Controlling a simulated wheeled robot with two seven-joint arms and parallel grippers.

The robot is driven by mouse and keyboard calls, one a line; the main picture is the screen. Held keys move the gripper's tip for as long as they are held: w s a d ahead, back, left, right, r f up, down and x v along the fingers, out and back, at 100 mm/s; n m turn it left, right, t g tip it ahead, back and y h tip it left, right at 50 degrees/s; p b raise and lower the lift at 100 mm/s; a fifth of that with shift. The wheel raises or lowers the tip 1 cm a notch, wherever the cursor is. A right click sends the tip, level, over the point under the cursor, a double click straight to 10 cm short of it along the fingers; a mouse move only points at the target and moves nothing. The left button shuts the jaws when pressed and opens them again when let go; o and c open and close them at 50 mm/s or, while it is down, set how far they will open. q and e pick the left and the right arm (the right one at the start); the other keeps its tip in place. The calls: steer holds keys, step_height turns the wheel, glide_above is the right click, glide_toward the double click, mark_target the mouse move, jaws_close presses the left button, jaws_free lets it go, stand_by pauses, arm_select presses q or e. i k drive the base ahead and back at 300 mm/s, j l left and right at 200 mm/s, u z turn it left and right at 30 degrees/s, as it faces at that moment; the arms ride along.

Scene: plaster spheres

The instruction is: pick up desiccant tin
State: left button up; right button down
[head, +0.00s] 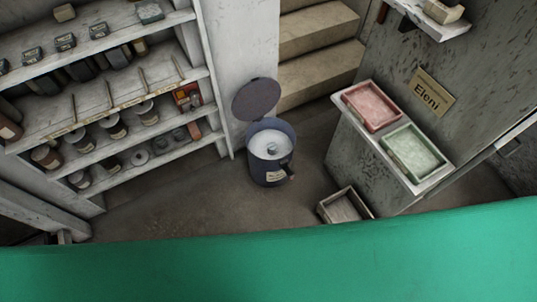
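I cannot tell which thing is the desiccant tin, as the labels are too small to read. Small dark boxes or tins (66,42) stand on the upper shelf. A dark blue lidded bin (270,170) with a pale label stands on the floor, its round lid (256,98) raised and whitish stuff inside. Neither of my grippers is in view.
A red tray (372,106) and a green tray (413,151) lie on a white ledge at right, below an "Eleni" sign (430,92). A small open crate (344,206) sits on the floor beneath. Steps (318,75) rise behind the bin. Floor between shelves and bin is clear.

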mark_target(273, 148)
steer(key=i+j+z, duration=0.15)
steer(key=i+j, duration=0.15)
steer(key=i+j+z, duration=0.35)
steer(key=i+j, duration=0.2)
steer(key=j, duration=0.25)
